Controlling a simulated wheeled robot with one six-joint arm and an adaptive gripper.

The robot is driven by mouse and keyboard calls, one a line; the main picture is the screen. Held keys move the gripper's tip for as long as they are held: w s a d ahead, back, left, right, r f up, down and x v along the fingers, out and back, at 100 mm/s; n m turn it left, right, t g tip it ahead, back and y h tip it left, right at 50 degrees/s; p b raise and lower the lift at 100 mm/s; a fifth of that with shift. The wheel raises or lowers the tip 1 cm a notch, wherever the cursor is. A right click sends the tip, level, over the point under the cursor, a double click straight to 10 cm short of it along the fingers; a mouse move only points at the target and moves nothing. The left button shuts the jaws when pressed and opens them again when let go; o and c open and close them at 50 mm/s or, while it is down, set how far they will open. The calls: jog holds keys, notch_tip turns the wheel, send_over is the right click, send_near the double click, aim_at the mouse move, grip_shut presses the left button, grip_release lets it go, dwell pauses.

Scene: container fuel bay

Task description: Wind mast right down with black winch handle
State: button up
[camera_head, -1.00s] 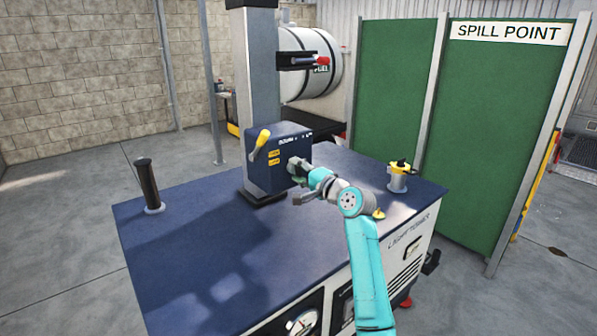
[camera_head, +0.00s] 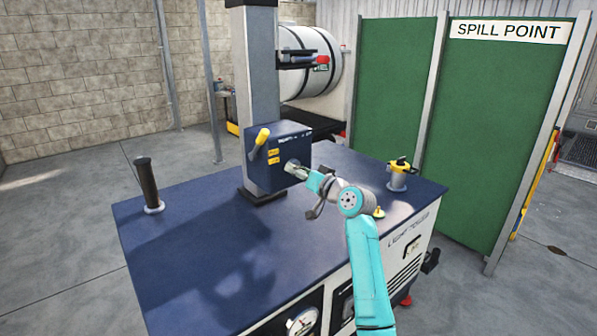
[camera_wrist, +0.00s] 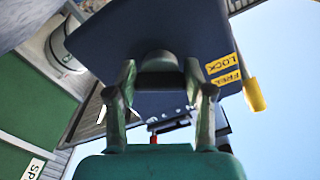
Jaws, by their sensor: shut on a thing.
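The mast (camera_head: 258,90) is a grey upright column on the blue deck of the light tower (camera_head: 235,235). A blue winch box (camera_head: 283,150) is fixed at its foot, with a yellow-knobbed lever (camera_head: 260,140) standing up on its face. My gripper (camera_head: 296,172) is at the right side of that face. In the wrist view, its two fingers close on a dark round part (camera_wrist: 158,65), seemingly the winch handle, mostly hidden by the fingers. The yellow lever (camera_wrist: 252,92) shows there beside LOCK and FREE labels (camera_wrist: 220,64).
A black upright post (camera_head: 148,185) stands at the deck's left. A yellow-topped canister (camera_head: 399,174) stands at its right. Green panels (camera_head: 490,130) with a SPILL POINT sign close off the right. A white tank (camera_head: 305,65) is behind the mast. The deck's left front is clear.

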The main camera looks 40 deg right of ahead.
jog(key=n, duration=0.5)
jog(key=shift+d+f, duration=0.1)
jog(key=shift+f, duration=0.05)
jog(key=shift+n, duration=0.3)
dwell(0.3)
jog(key=o, duration=1.2)
jog(key=shift+c, duration=0.2)
jog(key=shift+s, duration=0.1)
jog(key=s, duration=1.1)
jog(key=shift+s, duration=0.4)
